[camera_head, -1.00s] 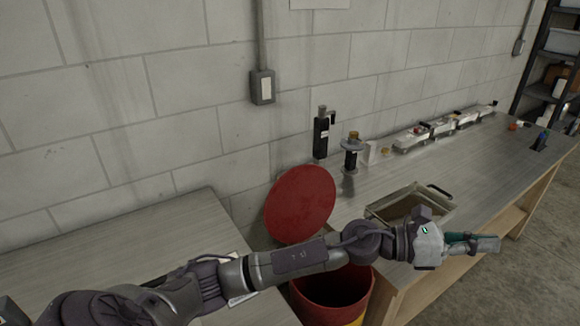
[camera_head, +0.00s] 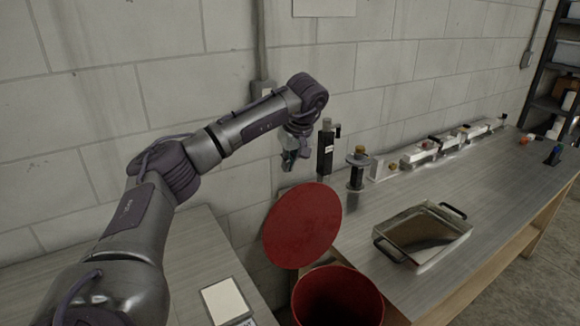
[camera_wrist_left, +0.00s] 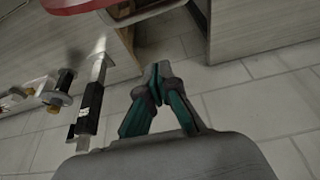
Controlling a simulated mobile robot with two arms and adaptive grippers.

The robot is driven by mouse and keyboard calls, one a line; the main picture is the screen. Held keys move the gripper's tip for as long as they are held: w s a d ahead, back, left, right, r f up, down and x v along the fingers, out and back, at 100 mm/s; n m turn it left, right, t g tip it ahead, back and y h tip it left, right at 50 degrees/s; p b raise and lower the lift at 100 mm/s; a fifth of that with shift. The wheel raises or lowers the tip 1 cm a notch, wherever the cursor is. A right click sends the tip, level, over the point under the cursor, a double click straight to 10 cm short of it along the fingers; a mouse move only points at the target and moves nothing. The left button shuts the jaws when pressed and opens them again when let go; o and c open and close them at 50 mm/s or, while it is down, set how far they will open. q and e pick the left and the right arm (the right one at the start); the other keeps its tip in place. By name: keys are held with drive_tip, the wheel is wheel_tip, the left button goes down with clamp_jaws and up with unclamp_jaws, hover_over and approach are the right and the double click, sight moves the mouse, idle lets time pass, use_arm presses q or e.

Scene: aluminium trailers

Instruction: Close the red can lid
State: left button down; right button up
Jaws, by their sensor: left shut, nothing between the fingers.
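The red can (camera_head: 338,300) stands in the gap between two tables, its top open. Its round red lid (camera_head: 302,226) is tilted up steeply at the back of the can, leaning towards the wall. My left gripper (camera_head: 289,162) hangs above and behind the lid's top edge, near the wall, pointing down and apart from the lid. In the left wrist view the gripper's fingertips (camera_wrist_left: 158,70) meet with nothing between them. The lid's red edge (camera_wrist_left: 80,4) shows at the top left of that view. My right gripper is not in view.
The right table holds a metal tray (camera_head: 424,236) with black handles, a black bottle-like tool (camera_head: 325,150) and a dark spool-like stand (camera_head: 357,168). A pale pad (camera_head: 226,302) lies on the left table. The block wall is close behind.

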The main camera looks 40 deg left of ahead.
use_arm(q)
wheel_tip(320, 180, down, 7)
drive_tip(key=d+p, duration=0.1)
drive_tip(key=p, duration=0.3)
drive_tip(key=shift+s, duration=0.25)
drive_tip(key=shift+f, duration=0.1)
drive_tip(key=shift+w+d, duration=0.1)
